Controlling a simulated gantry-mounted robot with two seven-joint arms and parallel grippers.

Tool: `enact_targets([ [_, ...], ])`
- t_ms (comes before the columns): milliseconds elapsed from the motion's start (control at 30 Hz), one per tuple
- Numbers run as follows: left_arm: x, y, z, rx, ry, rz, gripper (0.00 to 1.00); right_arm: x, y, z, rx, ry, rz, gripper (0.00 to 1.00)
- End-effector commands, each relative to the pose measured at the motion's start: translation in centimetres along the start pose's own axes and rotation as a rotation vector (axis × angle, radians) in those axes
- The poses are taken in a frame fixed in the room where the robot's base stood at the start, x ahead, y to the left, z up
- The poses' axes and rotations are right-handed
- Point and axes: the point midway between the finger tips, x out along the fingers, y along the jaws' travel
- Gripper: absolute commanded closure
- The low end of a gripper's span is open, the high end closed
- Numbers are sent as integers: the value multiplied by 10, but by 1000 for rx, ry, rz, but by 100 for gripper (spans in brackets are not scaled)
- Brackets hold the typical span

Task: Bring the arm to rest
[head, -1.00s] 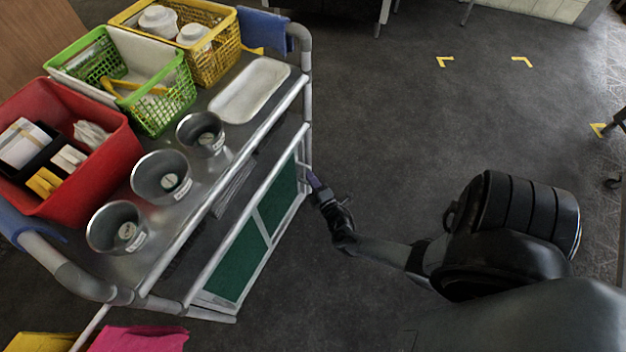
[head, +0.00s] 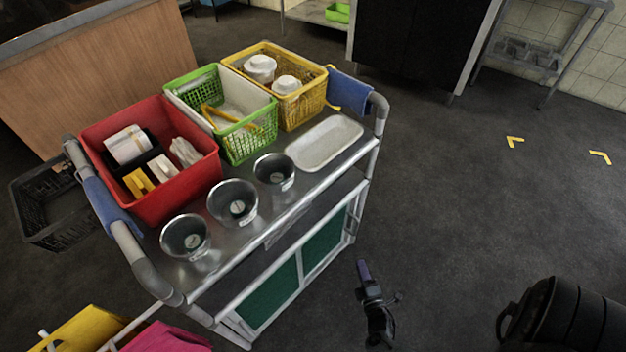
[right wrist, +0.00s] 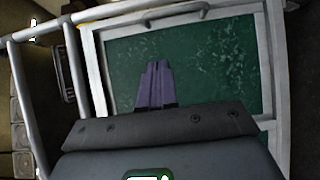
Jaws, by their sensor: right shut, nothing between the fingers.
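My right gripper (head: 364,271) hangs low over the floor, to the right of the metal cart in the head view. Its purple fingertips are together with nothing between them; they also show in the right wrist view (right wrist: 155,85), in front of the cart's green side panel (right wrist: 200,60). A gap of floor lies between the gripper and the cart in the head view. Part of my right arm shows at the lower right. My left gripper is not in view.
The cart (head: 300,205) carries a red bin (head: 190,185), a green basket (head: 250,140), a yellow basket (head: 310,105), a white tray (head: 330,148) and three metal cups (head: 233,203). A dark crate (head: 40,220) stands at the left. The floor (head: 480,210) to the right is open.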

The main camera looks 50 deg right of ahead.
Motion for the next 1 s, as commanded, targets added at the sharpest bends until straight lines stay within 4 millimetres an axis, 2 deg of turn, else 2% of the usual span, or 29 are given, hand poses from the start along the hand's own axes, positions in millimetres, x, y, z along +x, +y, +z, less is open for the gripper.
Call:
enact_targets([
  [167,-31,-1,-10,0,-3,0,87,-15,26,14,-24,3,-22,100],
  [200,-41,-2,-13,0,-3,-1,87,-18,36,18,-31,7,-25,100],
  [267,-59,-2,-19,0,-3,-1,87,-19,61,20,-30,16,-12,100],
  [367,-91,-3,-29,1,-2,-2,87,-11,119,11,17,48,29,100],
  [500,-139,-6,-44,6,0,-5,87,12,202,-15,196,68,-34,100],
  [667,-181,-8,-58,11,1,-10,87,26,284,-67,485,94,-252,100],
  [767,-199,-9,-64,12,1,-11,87,20,328,-103,636,112,-422,100],
  [833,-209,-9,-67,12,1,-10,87,9,358,-126,718,118,-547,100],
  [900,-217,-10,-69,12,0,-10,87,-6,387,-146,781,117,-672,100],
  [1000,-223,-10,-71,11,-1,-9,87,-33,422,-166,835,95,-845,100],
])
